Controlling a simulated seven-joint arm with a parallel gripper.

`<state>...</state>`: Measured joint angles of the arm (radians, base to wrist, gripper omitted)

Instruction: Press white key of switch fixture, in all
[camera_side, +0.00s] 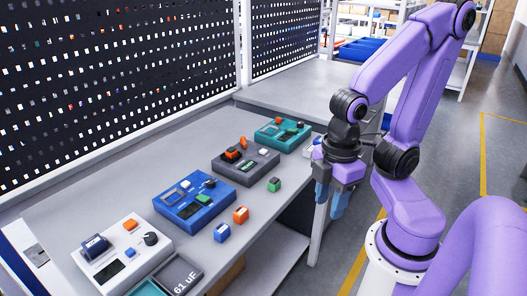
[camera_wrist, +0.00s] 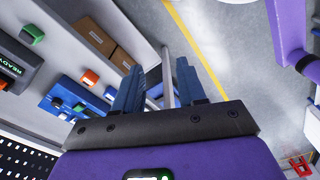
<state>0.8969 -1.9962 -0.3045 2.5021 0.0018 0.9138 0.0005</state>
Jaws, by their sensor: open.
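Several fixtures stand in a row on the grey bench. In the wrist view a dark fixture (camera_wrist: 10,78) at the left edge shows a lit "READY" display.
A blue fixture (camera_side: 187,217), a white fixture (camera_side: 136,270) with a knob and a teal fixture (camera_side: 268,133) share the bench. Loose green (camera_side: 274,185), orange (camera_side: 240,214) and blue (camera_side: 222,232) blocks lie along its front. A perforated panel (camera_side: 110,80) stands behind.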

